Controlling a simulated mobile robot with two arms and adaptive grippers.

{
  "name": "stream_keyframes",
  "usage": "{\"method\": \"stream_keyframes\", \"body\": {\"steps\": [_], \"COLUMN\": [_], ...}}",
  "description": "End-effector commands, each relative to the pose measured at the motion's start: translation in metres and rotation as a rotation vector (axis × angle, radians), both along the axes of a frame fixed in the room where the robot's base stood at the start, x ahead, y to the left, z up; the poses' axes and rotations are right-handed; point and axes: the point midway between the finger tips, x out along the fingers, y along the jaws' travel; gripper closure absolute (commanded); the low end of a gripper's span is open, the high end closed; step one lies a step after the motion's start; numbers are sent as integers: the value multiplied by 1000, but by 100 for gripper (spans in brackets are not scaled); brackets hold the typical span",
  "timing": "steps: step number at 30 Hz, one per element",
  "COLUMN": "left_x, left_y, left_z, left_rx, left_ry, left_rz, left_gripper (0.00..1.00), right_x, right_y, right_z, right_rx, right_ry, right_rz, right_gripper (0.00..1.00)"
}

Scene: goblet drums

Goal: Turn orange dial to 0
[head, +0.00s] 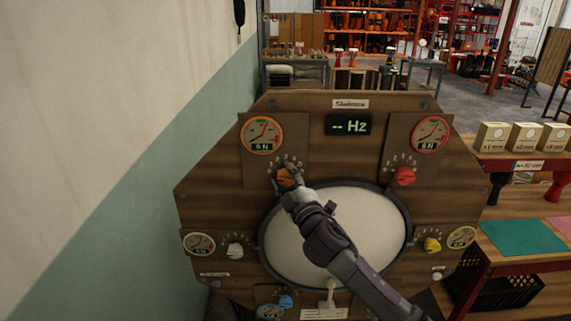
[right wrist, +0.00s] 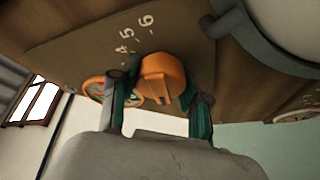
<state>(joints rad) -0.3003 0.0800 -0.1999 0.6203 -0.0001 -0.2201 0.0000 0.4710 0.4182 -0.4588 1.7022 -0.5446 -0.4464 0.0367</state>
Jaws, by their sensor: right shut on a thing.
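The orange dial (head: 285,181) is on the upper left of a brown wooden octagonal panel (head: 220,215), below an orange-rimmed gauge (head: 261,134). My right gripper (head: 289,173) reaches it across the panel's front. In the right wrist view its two fingers (right wrist: 160,100) stand on either side of the orange dial (right wrist: 162,75), shut on it. White numbers, including 5 and 6, show beside the dial there; other numbers and the dial's exact setting are hard to read. The gauge's small display ends in N. My left gripper is not in view.
A red dial (head: 404,176), a white dial (head: 235,251), a yellow dial (head: 432,245) and a blue dial (head: 285,301) surround a round white drumhead (head: 375,225). A display (head: 348,126) reads "-- Hz". A wall (head: 110,180) is at the left; a table with boxes (head: 525,136) is at the right.

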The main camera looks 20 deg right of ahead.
Motion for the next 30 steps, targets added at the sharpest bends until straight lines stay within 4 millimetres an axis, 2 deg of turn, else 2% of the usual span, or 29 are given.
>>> {"method": "stream_keyframes", "body": {"steps": [1, 7, 24, 25, 29, 30], "left_x": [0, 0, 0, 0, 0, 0], "left_y": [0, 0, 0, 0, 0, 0], "left_z": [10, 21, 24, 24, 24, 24], "left_rx": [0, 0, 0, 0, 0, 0], "left_ry": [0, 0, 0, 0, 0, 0], "left_rz": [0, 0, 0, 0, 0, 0], "left_gripper": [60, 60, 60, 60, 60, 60], "right_x": [0, 0, 0, 0, 0, 0], "right_y": [0, 0, 0, 0, 0, 0], "right_z": [4, 2, -1, -1, -1, -1], "right_rx": [-23, -92, -124, -124, -123, -123], "right_ry": [9, 27, 36, 36, 36, 36], "right_rz": [0, -1, 0, 0, 0, 0], "right_gripper": [88, 88, 88, 52, 30, 28]}}
